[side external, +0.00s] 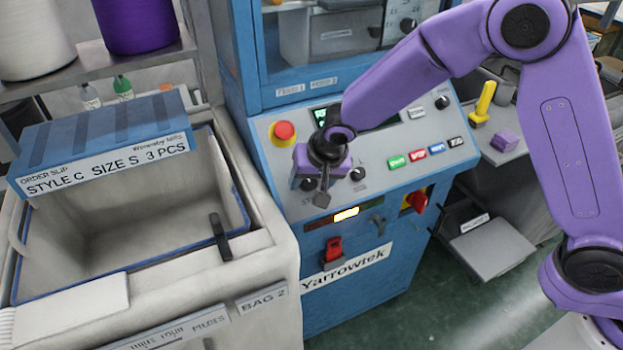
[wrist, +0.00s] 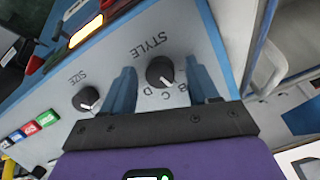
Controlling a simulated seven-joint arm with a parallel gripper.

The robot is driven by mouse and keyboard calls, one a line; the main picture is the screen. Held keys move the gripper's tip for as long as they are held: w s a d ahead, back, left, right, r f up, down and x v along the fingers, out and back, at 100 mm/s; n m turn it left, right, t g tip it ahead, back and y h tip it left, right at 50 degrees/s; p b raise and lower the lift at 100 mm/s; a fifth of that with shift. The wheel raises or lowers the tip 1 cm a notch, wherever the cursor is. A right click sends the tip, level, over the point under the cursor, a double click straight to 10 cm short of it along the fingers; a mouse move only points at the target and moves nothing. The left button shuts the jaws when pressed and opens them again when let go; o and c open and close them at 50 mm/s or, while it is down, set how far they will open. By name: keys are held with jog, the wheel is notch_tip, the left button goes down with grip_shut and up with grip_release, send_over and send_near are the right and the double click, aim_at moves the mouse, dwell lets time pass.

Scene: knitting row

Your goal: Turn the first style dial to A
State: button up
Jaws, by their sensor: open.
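The style dial (wrist: 160,72) is a round black knob on the grey sloped panel, under the word STYLE, which appears upside down in the wrist view. Letters B, C and D show beside it; I cannot see an A. Its pale mark points to the lower right in that view, near C and B; I cannot tell exactly which. My gripper (wrist: 162,69) is open, with one blue-grey finger on each side of the dial; contact is unclear. In the side view my gripper (side external: 322,198) hangs over the panel's lower left and partly hides the dial.
The size dial (wrist: 86,99) sits beside the style dial. A red mushroom button (side external: 284,131), several coloured buttons (side external: 418,155) and a lit yellow strip (side external: 346,214) are nearby. A bin (side external: 115,235) with an order slip box (side external: 100,142) stands left of the machine.

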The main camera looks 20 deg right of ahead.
jog(key=shift+f, duration=0.1)
jog(key=c, duration=1)
jog(key=shift+c, duration=0.2)
jog(key=shift+n, duration=0.3)
jog(key=n+h, duration=0.1)
jog(key=n, duration=0.2)
jog(key=shift+n+h, duration=0.5)
jog(key=shift+n, duration=1.3)
jog(key=o, duration=1)
jog(key=shift+o, duration=0.2)
